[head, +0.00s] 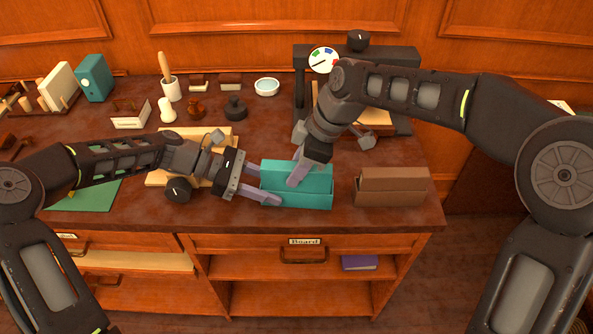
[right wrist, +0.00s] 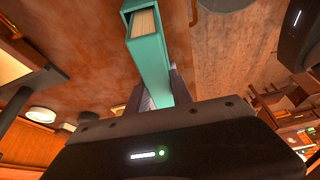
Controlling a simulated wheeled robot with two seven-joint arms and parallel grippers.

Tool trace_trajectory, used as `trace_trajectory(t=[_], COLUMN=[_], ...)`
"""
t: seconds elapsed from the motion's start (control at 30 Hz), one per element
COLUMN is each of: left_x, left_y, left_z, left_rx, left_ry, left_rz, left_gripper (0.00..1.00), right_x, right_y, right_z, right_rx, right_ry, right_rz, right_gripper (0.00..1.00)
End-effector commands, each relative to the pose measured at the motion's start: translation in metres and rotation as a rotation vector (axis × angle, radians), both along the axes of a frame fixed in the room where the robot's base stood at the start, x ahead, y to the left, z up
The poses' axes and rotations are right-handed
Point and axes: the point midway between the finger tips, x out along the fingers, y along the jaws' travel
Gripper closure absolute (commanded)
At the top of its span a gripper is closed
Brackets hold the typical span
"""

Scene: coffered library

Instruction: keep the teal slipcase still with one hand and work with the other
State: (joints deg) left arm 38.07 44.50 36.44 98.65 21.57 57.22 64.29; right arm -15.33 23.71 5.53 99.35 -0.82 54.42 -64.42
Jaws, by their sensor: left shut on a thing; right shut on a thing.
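The teal slipcase (head: 318,198) lies near the front edge of the desk, with a lighter teal upper part above a darker front. In the right wrist view the teal piece (right wrist: 152,62) shows cream page edges at its far end. My left gripper (head: 264,187) is shut on the slipcase's left end, one finger along its front. My right gripper (head: 297,178) comes down from above and is shut on the upper teal part near its middle. The right wrist view shows the fingers on either side of the teal piece. Its far fingertip is partly hidden in the head view.
A brown box (head: 392,190) stands close on the right. A board (head: 160,178) and round dark knob (head: 178,190) lie under my left arm. A press with a dial (head: 323,60), a white bowl (head: 267,87), stamps (head: 235,108) and a teal box file (head: 94,78) stand behind.

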Motion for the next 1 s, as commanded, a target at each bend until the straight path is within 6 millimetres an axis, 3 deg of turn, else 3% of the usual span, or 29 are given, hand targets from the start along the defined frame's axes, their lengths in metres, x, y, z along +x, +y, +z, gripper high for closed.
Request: trace_trajectory(t=[1.0], left_x=[0.0], left_y=[0.0], left_z=[0.0], left_rx=[0.0], left_ry=[0.001], left_rz=[0.0], left_gripper=[0.94], right_x=[0.0], right_y=[0.001], right_z=[0.034], right_rx=[0.001], right_ry=[-0.003], right_rz=[0.0], right_gripper=[1.0])
